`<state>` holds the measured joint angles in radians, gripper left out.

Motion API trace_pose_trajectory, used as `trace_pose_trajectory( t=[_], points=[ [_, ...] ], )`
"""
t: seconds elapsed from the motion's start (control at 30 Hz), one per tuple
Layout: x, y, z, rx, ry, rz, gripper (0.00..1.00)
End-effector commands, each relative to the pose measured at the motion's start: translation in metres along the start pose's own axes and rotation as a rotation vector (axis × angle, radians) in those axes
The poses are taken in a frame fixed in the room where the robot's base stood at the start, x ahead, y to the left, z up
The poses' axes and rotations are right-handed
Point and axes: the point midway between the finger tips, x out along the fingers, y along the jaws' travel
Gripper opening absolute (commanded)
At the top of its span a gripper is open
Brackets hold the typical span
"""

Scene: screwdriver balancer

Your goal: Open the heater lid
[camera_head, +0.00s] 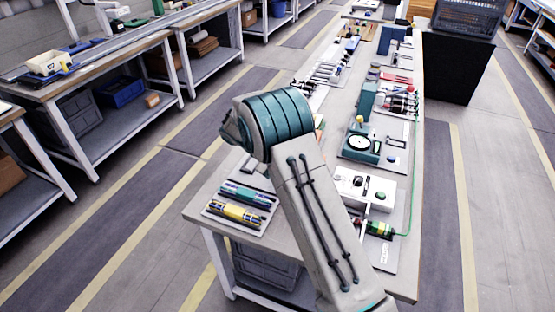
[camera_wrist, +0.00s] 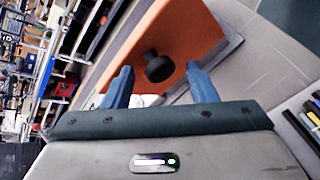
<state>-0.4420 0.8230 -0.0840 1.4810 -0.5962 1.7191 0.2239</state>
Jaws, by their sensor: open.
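In the wrist view an orange box-like thing, which looks like the heater (camera_wrist: 185,32), fills the upper middle. A round black knob (camera_wrist: 158,68) stands out from its orange face, which I take to be the lid; I see no open gap there. My gripper (camera_wrist: 160,69) is open, its two blue fingers on either side of the knob in the picture. I cannot tell whether they touch it. In the head view my arm hides my gripper and most of the heater; a small orange patch (camera_head: 319,121) shows beside the arm.
In the head view a long workbench (camera_head: 290,245) carries a tray of screwdrivers (camera_head: 239,203), a teal device with a white dial (camera_head: 360,144) and a white box with a knob (camera_head: 365,187). A black bin (camera_head: 455,68) stands right of it. Side benches line the left.

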Motion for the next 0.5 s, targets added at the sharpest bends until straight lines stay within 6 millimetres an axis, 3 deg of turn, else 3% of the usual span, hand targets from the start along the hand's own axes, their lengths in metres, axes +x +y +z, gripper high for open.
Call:
trace_pose_trajectory(
  t=[0.5],
  points=[
    [-0.087,-0.002,-0.002,-0.001,0.001,-0.002,0.52]
  ],
)
